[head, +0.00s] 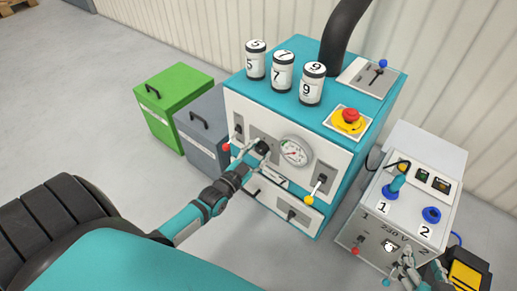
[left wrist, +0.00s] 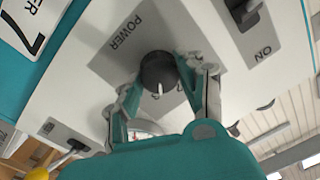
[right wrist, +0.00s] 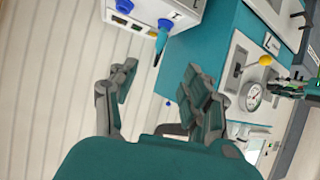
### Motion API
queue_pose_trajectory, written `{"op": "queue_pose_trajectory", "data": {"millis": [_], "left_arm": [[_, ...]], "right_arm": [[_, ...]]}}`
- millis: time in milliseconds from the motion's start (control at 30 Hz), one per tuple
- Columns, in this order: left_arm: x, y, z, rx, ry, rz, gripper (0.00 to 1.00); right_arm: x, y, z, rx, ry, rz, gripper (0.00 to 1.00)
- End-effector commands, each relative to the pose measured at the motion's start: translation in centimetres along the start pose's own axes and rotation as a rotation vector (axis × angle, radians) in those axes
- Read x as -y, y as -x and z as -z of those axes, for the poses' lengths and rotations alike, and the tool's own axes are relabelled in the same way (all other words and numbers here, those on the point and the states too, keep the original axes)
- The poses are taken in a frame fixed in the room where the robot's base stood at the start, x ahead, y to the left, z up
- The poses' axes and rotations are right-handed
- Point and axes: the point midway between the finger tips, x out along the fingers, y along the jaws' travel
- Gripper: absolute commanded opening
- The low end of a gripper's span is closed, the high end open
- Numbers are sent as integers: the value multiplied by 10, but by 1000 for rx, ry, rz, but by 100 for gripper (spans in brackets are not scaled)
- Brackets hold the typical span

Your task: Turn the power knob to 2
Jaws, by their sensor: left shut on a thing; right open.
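The black power knob (left wrist: 158,70) sits on the grey POWER plate of the teal machine; a white mark shows on its face in the left wrist view. In the head view the knob (head: 262,146) is at the upper left of the machine's front. My left gripper (head: 254,153) has its fingers around the knob, shut on it; it also shows in the left wrist view (left wrist: 160,84). The knob's scale digits are too unclear to read. My right gripper (head: 405,268) is open and empty, near the front of the 230 V box; its spread fingers show in the right wrist view (right wrist: 155,92).
A pressure gauge (head: 293,151) and a yellow-tipped lever (head: 316,190) are right of the knob. White jars and a red emergency button (head: 351,116) stand on top. The 230 V box (head: 432,165) stands at the right.

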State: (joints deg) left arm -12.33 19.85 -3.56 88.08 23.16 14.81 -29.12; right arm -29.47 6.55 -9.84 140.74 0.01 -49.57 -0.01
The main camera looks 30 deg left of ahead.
Motion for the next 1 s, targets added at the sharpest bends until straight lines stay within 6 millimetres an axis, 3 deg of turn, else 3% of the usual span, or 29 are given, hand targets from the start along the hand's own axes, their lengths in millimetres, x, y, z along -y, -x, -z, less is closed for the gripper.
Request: {"op": "queue_pose_trajectory", "data": {"millis": [300, 500, 600, 1000], "left_arm": [[2, 0, 2, 13, 282, -9, 6], [3, 0, 2, 18, 442, -13, 6], [2, 0, 1, 21, 507, -16, 6], [2, 0, 0, 26, 654, -19, 6]], "right_arm": [[-12, 45, -85, 490, -9, -29, 49], [-16, 77, -118, 697, -16, -39, 49], [-17, 89, -127, 765, -18, -42, 49], [-17, 90, -122, 758, -18, -42, 49]]}}
